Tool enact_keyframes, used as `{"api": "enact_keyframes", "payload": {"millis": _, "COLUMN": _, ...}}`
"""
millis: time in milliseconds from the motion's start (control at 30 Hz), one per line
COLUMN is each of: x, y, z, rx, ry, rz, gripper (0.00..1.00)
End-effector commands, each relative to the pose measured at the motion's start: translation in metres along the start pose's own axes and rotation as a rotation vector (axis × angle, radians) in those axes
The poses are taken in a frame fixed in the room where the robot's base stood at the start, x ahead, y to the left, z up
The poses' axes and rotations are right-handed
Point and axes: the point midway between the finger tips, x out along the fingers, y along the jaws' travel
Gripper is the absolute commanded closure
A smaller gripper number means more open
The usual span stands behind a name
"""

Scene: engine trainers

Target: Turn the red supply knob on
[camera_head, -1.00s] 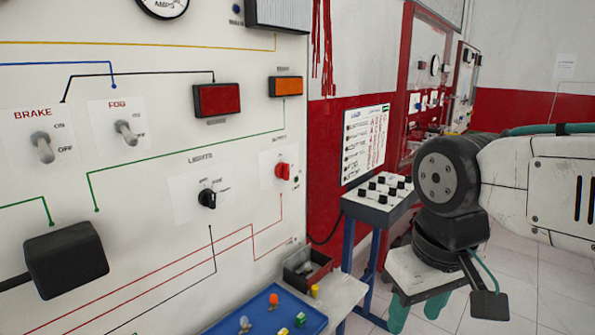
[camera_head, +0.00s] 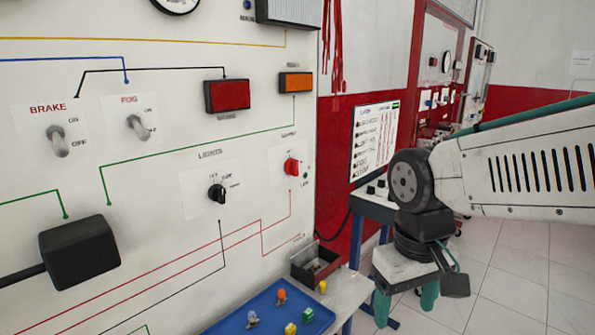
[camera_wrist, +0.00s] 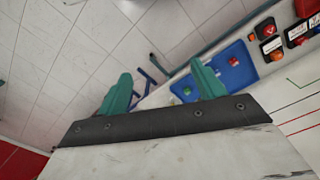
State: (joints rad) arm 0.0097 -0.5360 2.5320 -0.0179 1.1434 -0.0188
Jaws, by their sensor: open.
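The red supply knob (camera_head: 291,166) is on a white plate at the right side of the wall panel in the head view, below the orange lamp. Its lettering is too small to read fully. My gripper (camera_head: 405,303) hangs to the right of the panel, pointing down, well apart from the knob. In the wrist view my gripper (camera_wrist: 160,92) shows two teal fingers spread apart with nothing between them. I cannot make out the supply knob in the wrist view.
A black lights knob (camera_head: 217,193) sits left of the red one. BRAKE (camera_head: 57,142) and FOG (camera_head: 137,128) toggles are further left. A blue tray (camera_head: 235,322) with small coloured parts and a dark bin (camera_head: 315,262) stand below the panel. A control stand (camera_head: 372,205) is behind.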

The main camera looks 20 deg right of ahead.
Motion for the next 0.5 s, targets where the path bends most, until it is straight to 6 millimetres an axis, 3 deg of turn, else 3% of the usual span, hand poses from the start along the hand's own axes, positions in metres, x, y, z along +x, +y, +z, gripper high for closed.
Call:
{"api": "enact_keyframes", "payload": {"millis": 300, "x": 0.06, "y": 0.013, "z": -0.177, "rx": -0.433, "ry": 0.361, "rz": 0.121, "gripper": 0.32}}
{"api": "enact_keyframes", "payload": {"millis": 500, "x": 0.068, "y": 0.01, "z": -0.282, "rx": -0.784, "ry": 0.693, "rz": 0.317, "gripper": 0.32}}
